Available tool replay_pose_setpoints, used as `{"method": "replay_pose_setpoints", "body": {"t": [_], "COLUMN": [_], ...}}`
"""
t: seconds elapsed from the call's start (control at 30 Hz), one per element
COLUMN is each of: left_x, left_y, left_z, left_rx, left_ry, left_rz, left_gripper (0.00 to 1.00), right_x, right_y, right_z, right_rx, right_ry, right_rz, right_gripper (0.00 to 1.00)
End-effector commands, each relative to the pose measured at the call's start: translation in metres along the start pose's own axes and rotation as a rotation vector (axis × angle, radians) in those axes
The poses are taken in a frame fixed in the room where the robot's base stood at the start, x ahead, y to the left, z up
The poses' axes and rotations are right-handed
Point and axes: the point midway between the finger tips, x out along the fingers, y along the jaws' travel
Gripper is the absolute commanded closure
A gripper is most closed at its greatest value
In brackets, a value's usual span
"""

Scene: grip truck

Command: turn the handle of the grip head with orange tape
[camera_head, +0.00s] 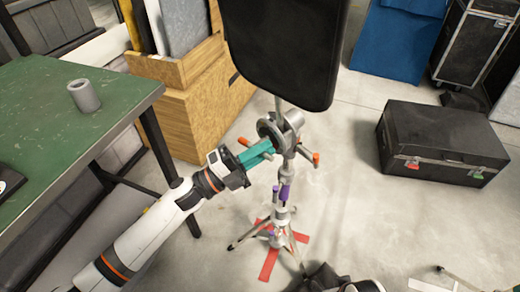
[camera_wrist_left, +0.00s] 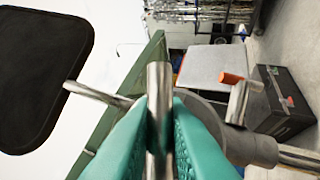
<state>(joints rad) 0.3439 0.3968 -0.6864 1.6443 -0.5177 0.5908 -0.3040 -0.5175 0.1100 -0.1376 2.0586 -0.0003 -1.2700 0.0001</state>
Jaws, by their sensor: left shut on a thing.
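The grip head (camera_head: 272,130) is a grey metal clamp on top of a stand, below a large black panel (camera_head: 285,50). Orange tape shows on a handle end (camera_head: 316,158) at its right and on a small tip (camera_head: 243,141) at its left. My left gripper (camera_head: 262,151) reaches it from the left with teal fingers. In the left wrist view, the fingers are shut on a bare metal rod (camera_wrist_left: 158,85) at the grip head, while an orange-taped handle (camera_wrist_left: 232,78) stands apart to the right. A dark shape at the bottom may be my right gripper (camera_head: 325,278); its jaws are unclear.
The stand's legs rest on a red tape cross (camera_head: 268,265) on the floor. A green table (camera_head: 120,95) holding a grey cup (camera_head: 84,95) is at left. Wooden boxes (camera_head: 185,100) stand behind. A black case (camera_head: 430,140) sits at right, with clear floor between.

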Motion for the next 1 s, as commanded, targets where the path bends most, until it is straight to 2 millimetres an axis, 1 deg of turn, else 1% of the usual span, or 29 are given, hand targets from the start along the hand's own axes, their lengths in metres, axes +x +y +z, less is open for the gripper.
{"method": "replay_pose_setpoints", "body": {"t": [0.23, 0.73, 0.77, 0.8, 0.87, 1.0], "left_x": [-0.0005, -0.0004, -0.0004, -0.0004, -0.0004, -0.0003], "left_y": [-0.0012, -0.0015, -0.0015, -0.0015, -0.0015, -0.0014], "left_z": [-0.0007, -0.0005, -0.0005, -0.0005, -0.0004, -0.0002], "left_rx": [0.066, 0.078, 0.078, 0.078, 0.078, 0.077], "left_ry": [-0.012, -0.015, -0.015, -0.015, -0.015, -0.015], "left_rz": [-0.027, -0.032, -0.032, -0.032, -0.032, -0.031], "left_gripper": [1.0, 1.0, 0.82, 0.75, 0.65, 0.65], "right_x": [0.0051, 0.0038, 0.0037, 0.0036, 0.0035, 0.0034], "right_y": [0.0001, 0.0003, 0.0003, 0.0003, 0.0003, 0.0004], "right_z": [-0.0046, -0.0016, -0.0015, -0.0013, -0.0011, -0.0007], "right_rx": [0.0, -0.001, -0.001, -0.001, -0.001, -0.001], "right_ry": [0.014, 0.005, 0.004, 0.004, 0.003, 0.002], "right_rz": [0.0, 0.001, 0.001, 0.001, 0.001, 0.001], "right_gripper": [0.0, 0.0, 0.0, 0.0, 0.0, 0.0]}}
